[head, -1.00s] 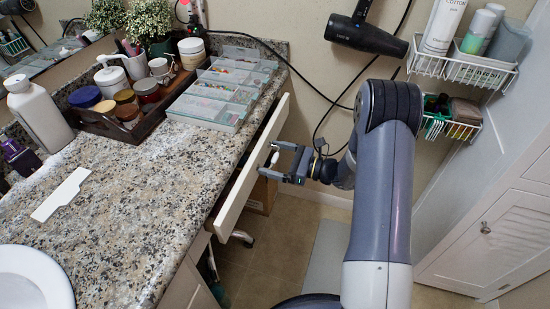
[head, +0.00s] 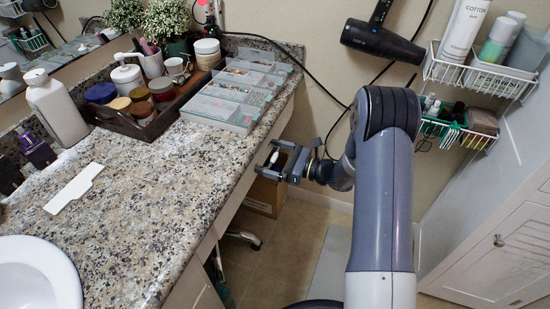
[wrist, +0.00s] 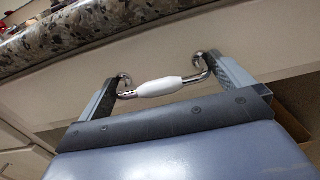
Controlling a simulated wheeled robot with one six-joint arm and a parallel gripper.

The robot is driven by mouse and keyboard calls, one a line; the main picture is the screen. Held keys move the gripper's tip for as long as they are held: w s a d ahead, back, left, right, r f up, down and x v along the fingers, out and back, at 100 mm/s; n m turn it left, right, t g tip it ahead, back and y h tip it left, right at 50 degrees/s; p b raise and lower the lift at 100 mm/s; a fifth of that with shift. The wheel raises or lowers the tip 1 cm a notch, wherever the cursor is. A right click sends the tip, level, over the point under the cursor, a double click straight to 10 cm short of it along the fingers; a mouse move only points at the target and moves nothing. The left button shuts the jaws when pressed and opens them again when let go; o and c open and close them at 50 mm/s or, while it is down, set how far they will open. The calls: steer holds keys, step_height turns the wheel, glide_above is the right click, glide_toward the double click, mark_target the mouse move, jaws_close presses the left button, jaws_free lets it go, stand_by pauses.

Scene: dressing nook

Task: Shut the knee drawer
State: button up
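The knee drawer's cream front (head: 238,196) lies along the underside of the granite counter edge, with no open gap visible in the head view. In the wrist view, the drawer front (wrist: 160,55) sits just below the counter edge. Its handle (wrist: 168,86) is a chrome bow with a white middle grip. My gripper (head: 270,160) is at the handle, its two fingers spread wide on either side of it. The fingers are open and not closed on the handle. Whether the fingertips touch the drawer front I cannot tell.
The granite counter (head: 140,210) holds a clear organizer (head: 235,95), a brown tray (head: 145,125) of jars and a white basin (head: 35,280). A cardboard box (head: 265,195) stands on the floor below. Wire baskets (head: 480,75) and a hair dryer (head: 383,42) hang on the wall.

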steer(key=p+v, duration=0.1)
steer(key=v, duration=0.9)
steer(key=shift+s+d, duration=0.15)
steer(key=shift+d, duration=0.2)
steer(key=shift+a+f, duration=0.1)
steer(key=b+x, duration=0.1)
steer(key=x, duration=0.9)
steer(key=shift+a, duration=0.15)
steer(key=shift+v, duration=1.55)
